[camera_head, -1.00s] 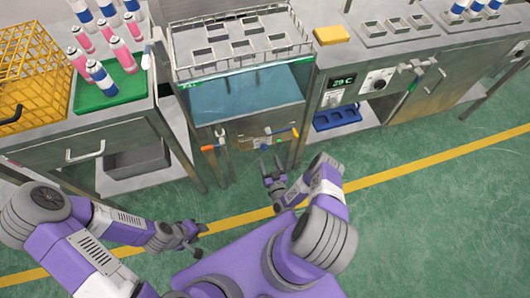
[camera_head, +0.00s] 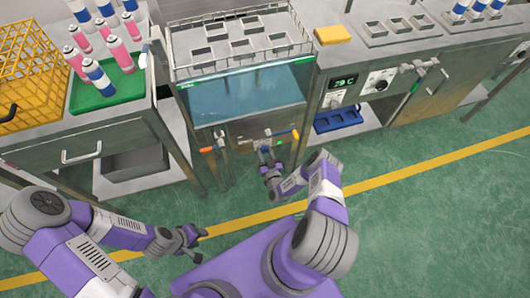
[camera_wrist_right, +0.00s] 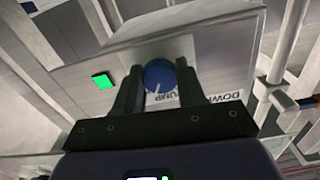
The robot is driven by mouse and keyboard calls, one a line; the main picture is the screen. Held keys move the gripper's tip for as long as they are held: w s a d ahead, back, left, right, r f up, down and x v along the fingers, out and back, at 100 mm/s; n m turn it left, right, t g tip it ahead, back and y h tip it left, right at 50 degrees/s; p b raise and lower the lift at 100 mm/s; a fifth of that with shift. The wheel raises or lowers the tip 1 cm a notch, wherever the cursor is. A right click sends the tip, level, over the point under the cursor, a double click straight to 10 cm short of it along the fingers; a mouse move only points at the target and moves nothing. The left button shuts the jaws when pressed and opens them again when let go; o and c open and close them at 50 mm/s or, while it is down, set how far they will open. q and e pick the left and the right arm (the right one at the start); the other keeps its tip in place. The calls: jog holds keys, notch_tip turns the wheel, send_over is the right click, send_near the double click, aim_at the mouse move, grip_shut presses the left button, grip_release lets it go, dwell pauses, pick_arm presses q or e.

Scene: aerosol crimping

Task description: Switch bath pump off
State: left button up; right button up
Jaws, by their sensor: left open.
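The blue pump knob (camera_wrist_right: 159,76) is on the front panel of the bath (camera_head: 250,98), with a white pointer line toward its lower edge. A partly covered label by it reads PUMP. My right gripper (camera_head: 264,148) is at the panel below the tank. In the wrist view its fingers (camera_wrist_right: 159,88) are apart, one on each side of the knob; I cannot tell whether they touch it. My left gripper (camera_head: 202,244) is open and empty, low over the floor.
Levers with orange grips (camera_head: 208,150) stick out near the knob panel. A controller display reading about 29 C (camera_head: 345,82) is to the right. Cans stand on a green tray (camera_head: 108,98) at left, beside a yellow crate (camera_head: 30,85). The floor in front is clear.

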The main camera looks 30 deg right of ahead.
jog(key=c, duration=0.4)
jog(key=shift+n, duration=0.4)
jog(key=shift+n+p, duration=0.4)
jog(key=shift+n, duration=0.6)
jog(key=n, duration=0.3)
jog(key=shift+n+p, duration=0.3)
jog(key=shift+p, duration=0.1)
jog(key=n, duration=0.5)
jog(key=shift+p, duration=0.4)
jog(key=shift+d+n, duration=0.1)
jog(key=shift+n, duration=0.3)
jog(key=o, duration=1.1)
jog(key=shift+c, duration=0.2)
